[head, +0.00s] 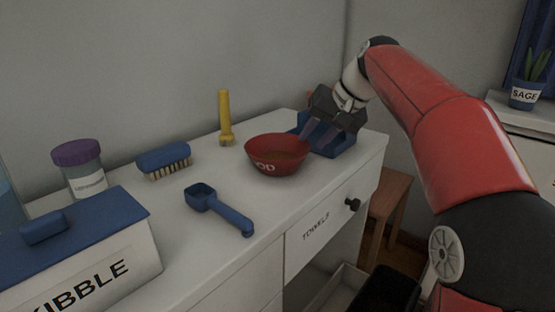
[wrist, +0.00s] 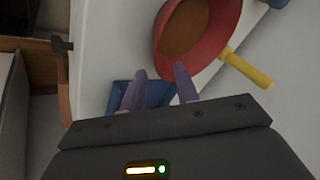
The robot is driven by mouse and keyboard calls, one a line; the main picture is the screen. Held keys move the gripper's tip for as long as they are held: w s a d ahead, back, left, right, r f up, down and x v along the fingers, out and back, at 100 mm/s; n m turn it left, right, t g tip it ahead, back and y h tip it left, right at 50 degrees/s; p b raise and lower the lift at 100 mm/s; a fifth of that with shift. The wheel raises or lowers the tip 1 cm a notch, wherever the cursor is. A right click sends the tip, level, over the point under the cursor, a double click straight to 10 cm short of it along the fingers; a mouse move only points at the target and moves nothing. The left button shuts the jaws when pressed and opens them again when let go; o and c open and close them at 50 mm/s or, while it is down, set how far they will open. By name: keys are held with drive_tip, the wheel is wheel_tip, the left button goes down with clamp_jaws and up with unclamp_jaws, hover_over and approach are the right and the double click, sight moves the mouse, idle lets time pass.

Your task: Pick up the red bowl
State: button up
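The red bowl (head: 277,160) stands upright on the white counter, with brown contents inside and partly readable white lettering on its front. The bowl also shows at the top of the wrist view (wrist: 228,38), cut off by the frame edge. My gripper (head: 308,132) is at the bowl's right side, its fingers angled down toward the right rim. In the wrist view my gripper (wrist: 160,72) has its two purple-grey fingers apart, with nothing held between them. The right fingertip is near the bowl's rim; I cannot tell whether it touches.
A blue object (head: 338,146) sits under my gripper. The counter (head: 262,218) is clear in front.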

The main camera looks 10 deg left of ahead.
sight(308, 144)
drive_tip(key=x, duration=0.4)
drive_tip(key=shift+w+f, duration=0.1)
drive_tip(key=shift+f, duration=0.05)
drive_tip(key=shift+c, duration=0.4)
clamp_jaws()
